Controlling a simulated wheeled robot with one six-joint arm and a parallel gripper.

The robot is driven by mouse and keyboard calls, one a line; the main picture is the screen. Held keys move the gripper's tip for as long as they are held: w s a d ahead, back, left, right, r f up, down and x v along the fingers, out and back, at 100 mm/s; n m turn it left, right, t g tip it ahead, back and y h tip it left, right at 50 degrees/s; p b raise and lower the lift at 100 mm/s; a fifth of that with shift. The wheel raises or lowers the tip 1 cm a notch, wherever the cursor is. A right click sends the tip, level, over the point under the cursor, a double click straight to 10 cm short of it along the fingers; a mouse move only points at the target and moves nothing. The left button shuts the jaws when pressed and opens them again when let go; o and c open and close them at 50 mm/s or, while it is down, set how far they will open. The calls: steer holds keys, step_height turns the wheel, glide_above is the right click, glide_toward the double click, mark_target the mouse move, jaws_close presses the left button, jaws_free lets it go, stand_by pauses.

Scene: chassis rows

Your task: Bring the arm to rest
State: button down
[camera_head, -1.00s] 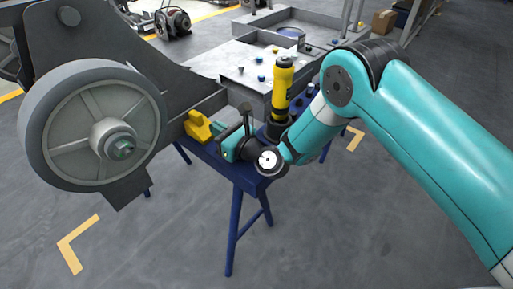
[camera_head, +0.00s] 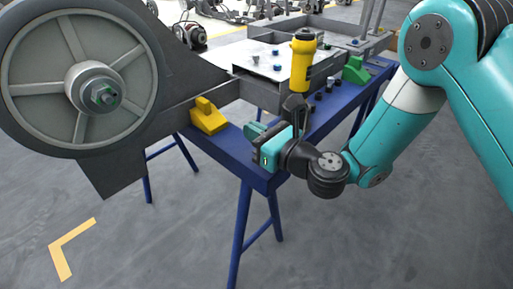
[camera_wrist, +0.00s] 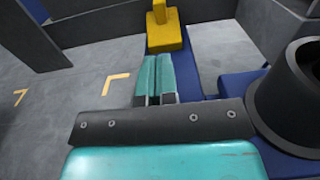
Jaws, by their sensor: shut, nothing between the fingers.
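My gripper (camera_head: 258,133) is at the end of my teal arm in the head view, above the near edge of the blue bench (camera_head: 229,148). In the wrist view my gripper's two teal fingers (camera_wrist: 155,77) lie side by side, shut and empty. They point towards a yellow block (camera_wrist: 167,36), which stands ahead of them, apart from the fingertips. The yellow block also shows in the head view (camera_head: 208,117), left of my gripper. My arm is bent, with its elbow at the right of the head view.
A large grey wheel (camera_head: 82,86) on a dark chassis plate stands at the left. A yellow and black bottle-like tool (camera_head: 302,65) stands upright behind my gripper. A green block (camera_head: 355,70) is further right on the bench. Grey floor lies open in front.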

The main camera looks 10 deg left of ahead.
steer(key=shift+s+d+b, duration=0.3)
steer(key=shift+d+b, duration=0.05)
steer(key=shift+d, duration=0.05)
steer(key=shift+r, duration=0.2)
steer(key=s+d+r+n+g+h, duration=0.15)
steer(key=s+r+n+g, duration=0.3)
steer(key=n, duration=0.55)
steer(key=s+d+r+n+g, duration=0.2)
steer(key=s+r+n+g, duration=0.25)
steer(key=n, duration=0.55)
steer(key=s+d+f+n+g+h, duration=0.1)
steer(key=s+d+n+h, duration=0.5)
steer(key=d, duration=0.4)
steer(key=s+d+n+h, duration=0.4)
steer(key=s+d+n, duration=0.25)
steer(key=d, duration=0.35)
step_height(320, 180, up, 34)
steer(key=a+p, duration=0.1)
steer(key=p, duration=3.3)
steer(key=shift+f+m+y, duration=0.25)
steer(key=shift+m+y, duration=0.1)
